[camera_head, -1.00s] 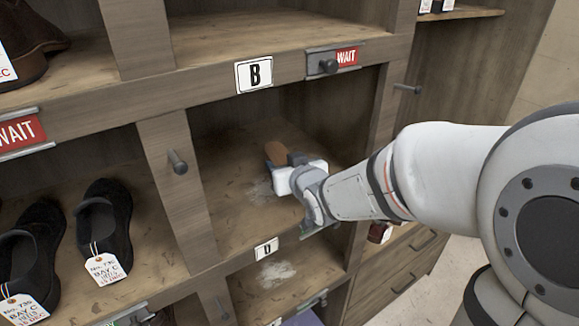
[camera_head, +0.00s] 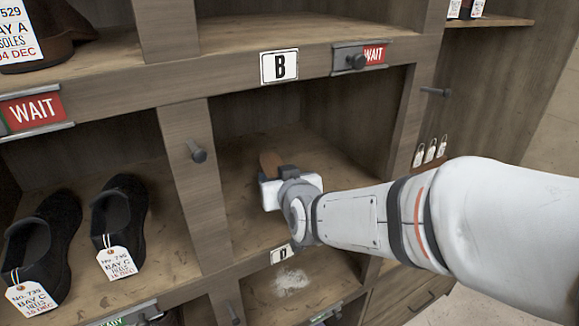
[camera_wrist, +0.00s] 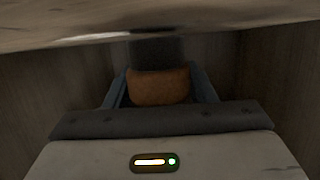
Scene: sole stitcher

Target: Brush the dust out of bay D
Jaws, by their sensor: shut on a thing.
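My gripper (camera_head: 273,172) is inside bay D (camera_head: 236,224), the middle bay above the small D label (camera_head: 283,253). It is shut on a brush, whose brown wooden part (camera_head: 269,160) shows past the fingers. In the wrist view, the brush's brown part (camera_wrist: 160,86) sits between the blue-grey fingers, with a dark part beyond it. Whether the brush touches the bay floor I cannot tell. I see no clear pale dust on the visible floor of bay D; my gripper and arm hide part of it.
A pale dust patch (camera_head: 292,281) lies in the bay below. Black shoes (camera_head: 120,220) with bay C tags stand in the left bay. Pegs (camera_head: 197,152) stick out of the posts beside bay D. The B rail (camera_head: 312,62) runs above the opening.

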